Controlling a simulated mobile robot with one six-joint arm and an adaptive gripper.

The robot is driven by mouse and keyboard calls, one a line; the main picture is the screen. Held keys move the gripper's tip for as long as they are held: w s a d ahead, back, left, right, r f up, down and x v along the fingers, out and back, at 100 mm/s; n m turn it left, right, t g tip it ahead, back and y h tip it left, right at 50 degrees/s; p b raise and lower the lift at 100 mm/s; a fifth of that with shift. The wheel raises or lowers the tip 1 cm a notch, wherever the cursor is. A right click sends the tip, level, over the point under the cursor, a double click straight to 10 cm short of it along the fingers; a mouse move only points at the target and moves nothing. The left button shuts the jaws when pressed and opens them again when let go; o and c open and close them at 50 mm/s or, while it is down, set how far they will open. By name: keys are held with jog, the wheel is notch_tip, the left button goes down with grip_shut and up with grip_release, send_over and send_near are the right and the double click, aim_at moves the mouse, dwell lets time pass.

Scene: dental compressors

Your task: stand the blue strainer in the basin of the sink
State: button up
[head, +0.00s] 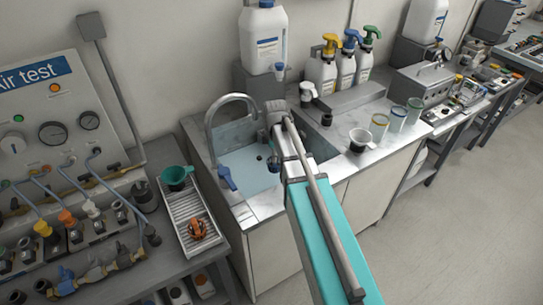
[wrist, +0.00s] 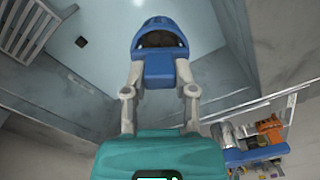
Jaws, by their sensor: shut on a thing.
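In the wrist view my gripper (wrist: 158,88) is shut on the blue strainer (wrist: 158,68). The strainer has a blocky grip between the fingers and a rounded cage end with a dark opening pointing away from me. Behind it is the pale blue basin of the sink (wrist: 115,30). In the head view the basin (head: 250,170) lies left of my arm, which reaches over the sink. My arm hides most of the gripper there; a small dark blue part shows beside it. I cannot tell whether the strainer touches the basin.
Cups (head: 379,127) and spray bottles (head: 346,62) stand to the right.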

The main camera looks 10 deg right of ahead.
notch_tip(320, 180, down, 14)
jog(key=b, duration=1.3)
jog(key=shift+f+b, duration=0.25)
jog(key=shift+b, duration=0.15)
jog(key=shift+f+b, duration=0.45)
jog(key=shift+w+f+b, duration=0.15)
jog(key=shift+f+b, duration=0.5)
jog(key=shift+f, duration=0.05)
jog(key=shift+f, duration=0.2)
jog(key=o, duration=1)
